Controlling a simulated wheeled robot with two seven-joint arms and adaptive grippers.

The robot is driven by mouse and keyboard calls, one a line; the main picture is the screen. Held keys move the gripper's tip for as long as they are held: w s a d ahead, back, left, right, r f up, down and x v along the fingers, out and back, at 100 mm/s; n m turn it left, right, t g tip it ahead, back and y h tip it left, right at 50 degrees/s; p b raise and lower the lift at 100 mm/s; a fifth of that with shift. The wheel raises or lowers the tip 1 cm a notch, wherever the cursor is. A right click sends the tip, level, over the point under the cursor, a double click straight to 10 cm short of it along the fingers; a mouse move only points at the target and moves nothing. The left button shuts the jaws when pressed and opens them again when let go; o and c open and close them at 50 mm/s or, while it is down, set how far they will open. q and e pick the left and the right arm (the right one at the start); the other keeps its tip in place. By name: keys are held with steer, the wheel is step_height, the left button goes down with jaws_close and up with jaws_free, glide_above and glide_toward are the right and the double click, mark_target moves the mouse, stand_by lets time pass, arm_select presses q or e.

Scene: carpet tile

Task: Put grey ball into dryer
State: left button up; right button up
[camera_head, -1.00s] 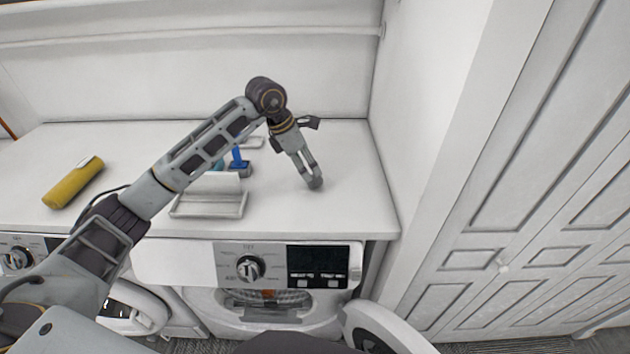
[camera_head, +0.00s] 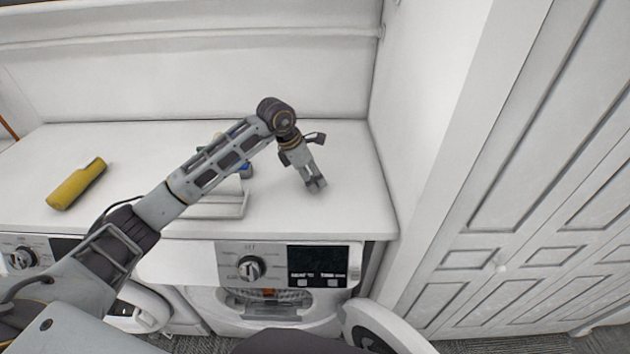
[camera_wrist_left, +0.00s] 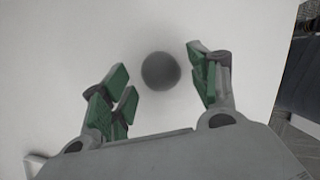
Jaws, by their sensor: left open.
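The grey ball (camera_wrist_left: 160,71) rests on the white counter, seen in the left wrist view just beyond and between the fingertips; I cannot make it out in the head view, where my gripper hides it. My left gripper (camera_head: 316,186) points down at the right part of the counter. Its green-padded fingers (camera_wrist_left: 157,79) are spread apart and hold nothing. The dryer (camera_head: 205,264) stands under the counter, with its round door (camera_head: 372,326) swung open to the right and its drum opening partly visible. My right gripper is not in view.
A white tray (camera_head: 232,211) sits on the counter behind my left arm. A second machine with a knob (camera_head: 21,258) stands at the left. A wall bounds the counter at the right.

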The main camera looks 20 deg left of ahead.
mark_target(314, 178)
arm_select(q)
steer(key=shift+x, duration=1)
steer(key=c, duration=1.2)
steer(key=shift+o, duration=0.2)
steer(key=shift+r, duration=0.1)
steer(key=shift+r+b, duration=0.85)
steer(key=shift+r, duration=4.1)
